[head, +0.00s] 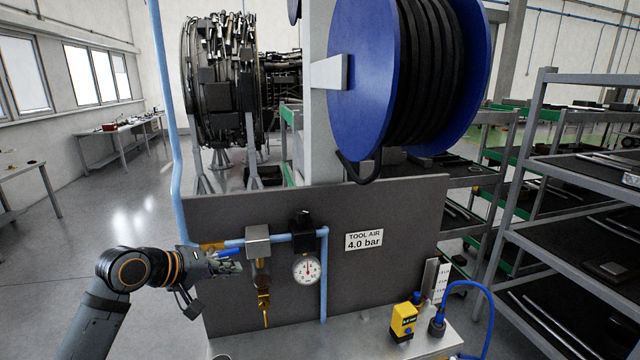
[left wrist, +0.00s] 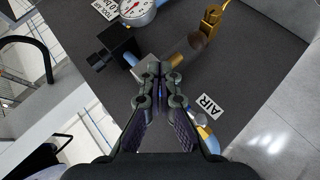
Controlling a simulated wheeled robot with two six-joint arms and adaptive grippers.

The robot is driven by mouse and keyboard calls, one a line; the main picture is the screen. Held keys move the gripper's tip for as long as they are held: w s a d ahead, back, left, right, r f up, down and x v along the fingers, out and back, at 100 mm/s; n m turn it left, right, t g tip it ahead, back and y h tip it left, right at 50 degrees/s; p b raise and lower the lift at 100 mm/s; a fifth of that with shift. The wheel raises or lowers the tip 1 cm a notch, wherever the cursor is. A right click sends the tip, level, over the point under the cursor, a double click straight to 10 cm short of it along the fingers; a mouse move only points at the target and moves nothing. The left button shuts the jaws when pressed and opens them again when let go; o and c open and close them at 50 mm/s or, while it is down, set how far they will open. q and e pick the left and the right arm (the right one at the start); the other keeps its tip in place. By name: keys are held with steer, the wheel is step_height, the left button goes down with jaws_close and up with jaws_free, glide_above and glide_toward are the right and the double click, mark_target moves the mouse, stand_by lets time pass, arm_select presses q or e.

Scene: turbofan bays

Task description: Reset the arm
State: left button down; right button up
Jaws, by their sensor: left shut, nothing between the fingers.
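My left gripper (head: 230,265) reaches in from the left in the head view, in front of the left edge of the dark air panel (head: 385,225). It is shut and empty. In the left wrist view its fingers (left wrist: 160,72) meet at the tips with the panel behind them. A blue valve lever (head: 229,252) shows right by the fingers in the head view; I cannot tell whether they touch. The brass valve body (head: 211,246) is on the light-blue pipe. My right gripper is not in view.
A pressure gauge (head: 307,269), a black regulator knob (head: 302,221) and a brass-ended filter (head: 263,295) stick out from the panel. A yellow device (head: 403,321) stands on the bench (head: 350,342). A blue hose reel (head: 365,75) hangs above. Shelves (head: 590,190) stand right; floor is clear left.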

arm_select(q)
steer(key=s+d+f+m+g+y, duration=0.1)
steer(key=s+f+m+y, duration=0.1)
steer(key=s+f, duration=0.55)
steer(key=s+d+f+m+g+y, duration=0.15)
steer(key=s+f, duration=0.25)
steer(key=f, duration=0.7)
steer(key=s+a+f+m+g+y, duration=0.2)
steer(key=s+f, duration=0.2)
steer(key=s, duration=0.5)
steer(key=s+a+f+m+g+y, duration=0.15)
steer(key=s+f, duration=0.25)
steer(key=s, duration=0.5)
step_height(320, 180, down, 27)
steer(key=a+g+b, duration=0.1)
steer(key=a+b, duration=0.2)
steer(key=s+a+f+n+g+b, duration=0.1)
steer(key=s+f+b, duration=0.1)
steer(key=s+f, duration=1.8)
steer(key=shift+f, duration=0.35)
